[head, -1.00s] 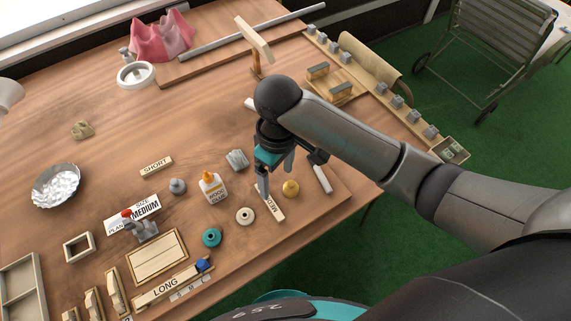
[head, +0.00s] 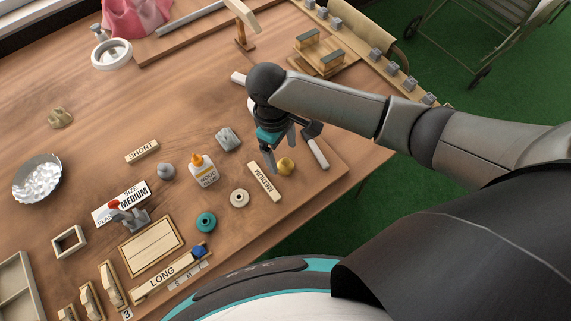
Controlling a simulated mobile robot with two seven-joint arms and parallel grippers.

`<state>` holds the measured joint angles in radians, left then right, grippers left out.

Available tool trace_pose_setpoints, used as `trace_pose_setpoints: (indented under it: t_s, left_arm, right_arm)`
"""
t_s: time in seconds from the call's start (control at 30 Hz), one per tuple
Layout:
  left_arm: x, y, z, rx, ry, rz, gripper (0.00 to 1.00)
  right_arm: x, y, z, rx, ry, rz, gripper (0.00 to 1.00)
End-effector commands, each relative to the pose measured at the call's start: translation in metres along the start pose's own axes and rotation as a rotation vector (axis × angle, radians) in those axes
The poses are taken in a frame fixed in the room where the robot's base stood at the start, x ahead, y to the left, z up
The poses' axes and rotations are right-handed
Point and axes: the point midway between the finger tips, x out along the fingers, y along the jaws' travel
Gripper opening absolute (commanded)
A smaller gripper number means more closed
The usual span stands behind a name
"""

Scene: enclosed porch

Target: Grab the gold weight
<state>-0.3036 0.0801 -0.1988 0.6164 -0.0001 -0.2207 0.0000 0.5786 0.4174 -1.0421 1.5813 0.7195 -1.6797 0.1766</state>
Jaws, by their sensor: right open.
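The gold weight (head: 286,166) is a small rounded yellow piece on the wooden table, at the right of the loose items. My right gripper (head: 281,160) is open just above and around it, with one finger to its left and the other behind it. I cannot tell whether the fingers touch it. A similar grey weight (head: 167,171) stands farther left, beside the glue bottle. My left gripper is not in view.
The glue bottle (head: 203,170), a cream ring (head: 239,198) and a teal ring (head: 206,222) are nearby.

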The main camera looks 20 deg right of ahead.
Motion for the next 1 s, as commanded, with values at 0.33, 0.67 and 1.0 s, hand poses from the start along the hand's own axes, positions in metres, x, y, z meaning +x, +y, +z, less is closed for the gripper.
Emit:
trace_pose_setpoints:
  t_s: [0.33, 0.67, 1.0]
  left_arm:
    - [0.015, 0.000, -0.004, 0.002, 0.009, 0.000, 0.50]
    - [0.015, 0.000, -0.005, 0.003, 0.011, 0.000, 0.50]
    - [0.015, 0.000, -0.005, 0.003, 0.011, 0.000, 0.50]
  right_arm:
    - [0.048, 0.002, 0.001, -0.001, -0.003, 0.000, 0.87]
    - [0.050, 0.002, 0.001, -0.001, -0.001, 0.000, 0.81]
    - [0.049, 0.002, 0.001, -0.001, -0.001, 0.000, 0.43]
